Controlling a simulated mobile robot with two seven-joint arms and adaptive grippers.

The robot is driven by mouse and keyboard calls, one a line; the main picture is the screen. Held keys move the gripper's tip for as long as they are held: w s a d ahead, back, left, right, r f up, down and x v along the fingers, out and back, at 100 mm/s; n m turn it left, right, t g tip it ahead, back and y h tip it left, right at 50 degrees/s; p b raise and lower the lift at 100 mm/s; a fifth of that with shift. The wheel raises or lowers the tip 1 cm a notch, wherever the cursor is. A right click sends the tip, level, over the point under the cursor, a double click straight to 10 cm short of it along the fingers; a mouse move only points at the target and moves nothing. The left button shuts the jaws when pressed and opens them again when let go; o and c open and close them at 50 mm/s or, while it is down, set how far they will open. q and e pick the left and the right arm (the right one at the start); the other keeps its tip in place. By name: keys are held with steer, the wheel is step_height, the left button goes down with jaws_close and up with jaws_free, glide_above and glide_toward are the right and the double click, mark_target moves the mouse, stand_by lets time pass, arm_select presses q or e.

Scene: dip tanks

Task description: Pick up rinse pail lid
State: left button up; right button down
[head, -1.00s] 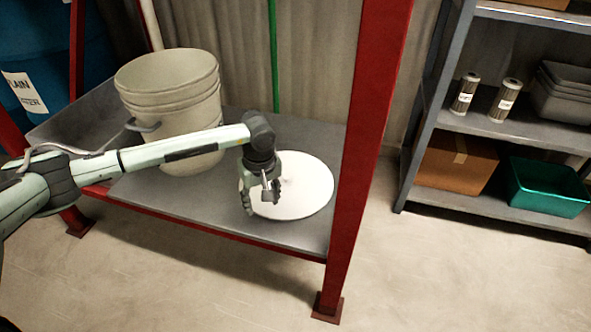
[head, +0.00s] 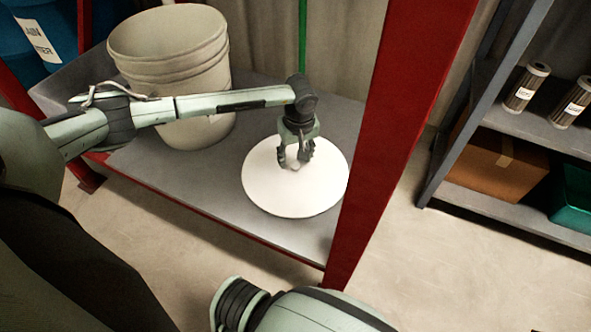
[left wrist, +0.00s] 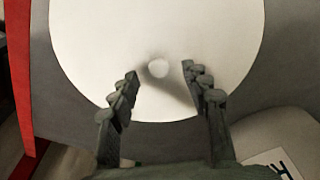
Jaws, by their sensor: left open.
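The rinse pail lid (head: 290,196) is a white round disc lying flat on the grey shelf inside the red frame. In the left wrist view the lid (left wrist: 105,50) shows a small round knob (left wrist: 158,68) near its middle. My left gripper (head: 298,163) is over the lid, fingers pointing down, open, around or just above the knob. In the left wrist view the two fingers (left wrist: 160,82) are apart, with the knob between and slightly beyond their tips. I cannot tell if they touch the lid. My right gripper is not in view.
A pale pail (head: 172,75) stands on the shelf left of the lid. A red post (head: 392,130) rises close to the lid's right. A grey rack (head: 520,124) with filters, a cardboard box (head: 495,165) and a green bin (head: 573,200) stands at right.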

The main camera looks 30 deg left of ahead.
mark_target(295, 169)
arm_select(q)
steer(key=shift+w+a+f, duration=0.1)
steer(key=shift+f, duration=0.55)
steer(key=shift+w+a+f, duration=0.1)
steer(key=shift+f, duration=0.55)
jaws_close()
